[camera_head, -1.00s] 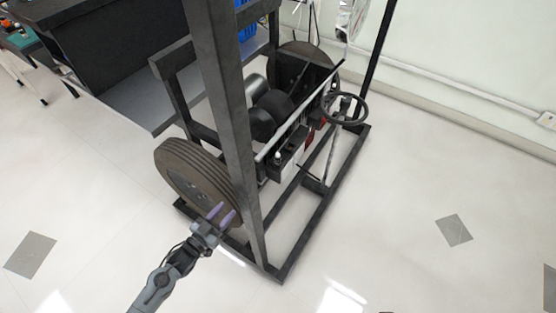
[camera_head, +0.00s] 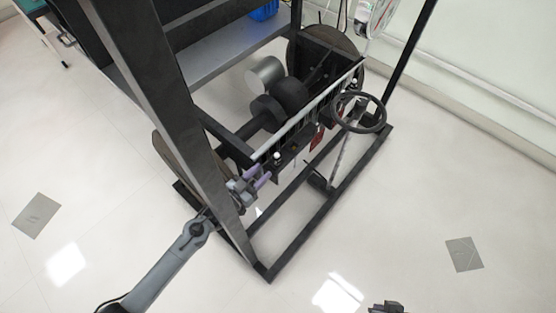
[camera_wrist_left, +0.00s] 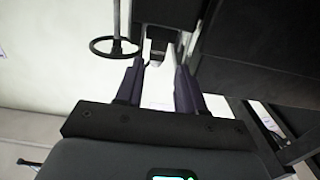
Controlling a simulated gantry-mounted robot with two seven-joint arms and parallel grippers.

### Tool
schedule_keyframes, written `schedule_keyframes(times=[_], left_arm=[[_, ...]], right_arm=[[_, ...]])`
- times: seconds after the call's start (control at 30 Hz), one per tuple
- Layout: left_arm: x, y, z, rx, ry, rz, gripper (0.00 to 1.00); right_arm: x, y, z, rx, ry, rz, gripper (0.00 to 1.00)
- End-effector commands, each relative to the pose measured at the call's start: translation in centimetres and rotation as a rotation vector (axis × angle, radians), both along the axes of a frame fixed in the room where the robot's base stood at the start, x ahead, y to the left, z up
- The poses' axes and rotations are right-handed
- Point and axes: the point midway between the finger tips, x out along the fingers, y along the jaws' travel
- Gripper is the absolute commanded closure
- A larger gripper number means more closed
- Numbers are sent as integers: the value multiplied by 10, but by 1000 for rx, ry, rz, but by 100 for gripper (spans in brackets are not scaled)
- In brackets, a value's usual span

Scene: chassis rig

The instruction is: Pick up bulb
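A small white bulb (camera_head: 277,155) sits on the dark chassis rig, just past the tips of my left gripper in the head view. My left gripper (camera_head: 261,178) has two purple fingers and reaches past the frame's front post. In the left wrist view the fingers of my left gripper (camera_wrist_left: 159,72) are apart, with nothing visibly held between them. A small grey part of the rig shows just beyond the fingertips; I cannot tell whether it is the bulb. My right gripper (camera_head: 387,307) shows only partly at the bottom edge, and its finger opening is unclear.
The dark frame's thick post (camera_head: 165,110) stands close beside my left arm. A steering wheel (camera_head: 359,112) is to the right of the bulb, also seen in the wrist view (camera_wrist_left: 113,46). A silver cylinder (camera_head: 264,75) lies behind. Floor on the right is clear.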

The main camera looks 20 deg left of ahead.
Motion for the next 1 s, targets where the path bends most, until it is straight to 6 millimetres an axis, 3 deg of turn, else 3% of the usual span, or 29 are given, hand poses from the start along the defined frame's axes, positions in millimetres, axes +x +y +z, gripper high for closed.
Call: schedule_keyframes(times=[0.33, 0.7, 1.0], left_arm=[[22, -10, 1, -1, -3, -1, 62], [60, -26, 7, 0, -1, -1, 62], [62, -28, 8, 0, 1, -1, 62]], right_arm=[[1, 2, -14, 9, -2, -4, 100], [2, 1, -41, 3, -4, -2, 100], [2, -1, -41, -4, -5, 3, 100]])
